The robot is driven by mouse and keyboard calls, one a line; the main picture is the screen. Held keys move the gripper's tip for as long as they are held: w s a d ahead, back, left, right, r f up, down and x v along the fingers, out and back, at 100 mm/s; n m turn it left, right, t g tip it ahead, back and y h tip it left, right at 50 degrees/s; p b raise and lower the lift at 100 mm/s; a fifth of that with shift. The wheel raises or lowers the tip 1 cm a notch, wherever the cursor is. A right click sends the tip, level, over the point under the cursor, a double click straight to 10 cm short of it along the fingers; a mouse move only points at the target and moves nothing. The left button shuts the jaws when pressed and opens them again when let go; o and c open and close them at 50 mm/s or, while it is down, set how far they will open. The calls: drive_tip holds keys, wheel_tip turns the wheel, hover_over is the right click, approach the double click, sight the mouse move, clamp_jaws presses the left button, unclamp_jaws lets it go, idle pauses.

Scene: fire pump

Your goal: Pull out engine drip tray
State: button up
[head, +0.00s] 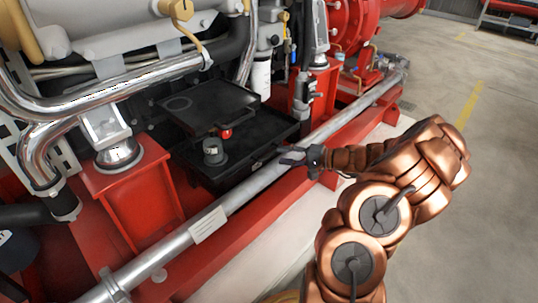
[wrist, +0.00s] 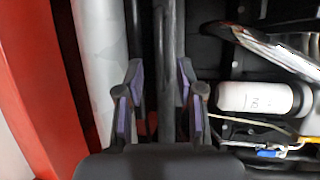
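The engine drip tray (head: 262,137) is a flat black tray low under the engine, behind the silver pipe. My gripper (head: 291,157) is at the tray's front right edge, just above the pipe. In the wrist view my gripper (wrist: 160,92) is open, with its purple-padded fingers apart. A dark upright-looking bar (wrist: 170,45), apparently the tray's edge, runs between them, nearer the right finger. I cannot tell whether they touch.
The silver pipe (head: 255,182) runs along the red base frame (head: 285,205) in front of the tray. A red pedestal (head: 125,185) stands left of it. A white cylinder (wrist: 258,98) lies right of my fingers in the wrist view. The concrete floor (head: 470,200) on the right is clear.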

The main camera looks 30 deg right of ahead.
sight(270, 153)
drive_tip(key=b+x, duration=0.1)
drive_tip(key=x, duration=0.4)
drive_tip(key=shift+w+a+b, duration=0.2)
drive_tip(key=shift+a+b, duration=0.05)
drive_tip(key=shift+b, duration=0.1)
clamp_jaws()
idle(0.4)
